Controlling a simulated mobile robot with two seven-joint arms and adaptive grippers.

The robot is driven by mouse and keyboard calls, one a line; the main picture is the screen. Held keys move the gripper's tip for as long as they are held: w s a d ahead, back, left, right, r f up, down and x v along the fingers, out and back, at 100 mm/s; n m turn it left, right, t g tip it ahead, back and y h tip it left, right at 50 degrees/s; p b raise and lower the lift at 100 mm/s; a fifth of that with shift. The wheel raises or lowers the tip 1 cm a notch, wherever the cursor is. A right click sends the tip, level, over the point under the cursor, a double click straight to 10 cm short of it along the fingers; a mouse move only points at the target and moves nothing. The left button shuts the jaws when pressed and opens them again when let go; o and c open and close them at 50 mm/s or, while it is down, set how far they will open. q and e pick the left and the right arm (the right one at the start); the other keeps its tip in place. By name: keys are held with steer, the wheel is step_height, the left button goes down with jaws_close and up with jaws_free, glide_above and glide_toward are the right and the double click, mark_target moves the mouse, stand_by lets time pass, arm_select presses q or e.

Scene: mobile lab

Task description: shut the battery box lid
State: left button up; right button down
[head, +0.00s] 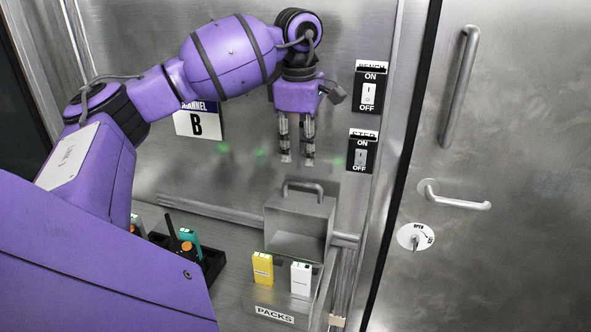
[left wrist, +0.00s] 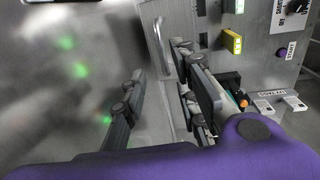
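The battery box lid (head: 303,222) is a grey metal panel with raised edges, standing up at the back of the box. Its bar handle (head: 303,186) is at the top; the handle also shows in the left wrist view (left wrist: 159,45). A yellow pack (head: 262,268) and a white pack (head: 301,278) stand upright in front of the lid, behind the PACKS label (head: 274,314). My left gripper (head: 297,161) points down just above the handle, apart from it. Its fingers are spread with nothing between them. My right gripper is in neither view.
Two switch plates, an upper one (head: 368,92) and a lower one (head: 361,152), are on the wall right of my left gripper. A dark tray (head: 212,262) with several handheld items lies left of the box. A metal door with a handle (head: 459,85) is at right.

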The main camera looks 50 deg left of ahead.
mark_target(302, 183)
arm_select(q)
steer(key=f, duration=0.7)
steer(key=shift+w+f+p, duration=0.25)
steer(key=shift+w+p, duration=0.05)
steer(key=shift+p, duration=0.1)
steer(key=shift+c, duration=0.3)
jaws_close()
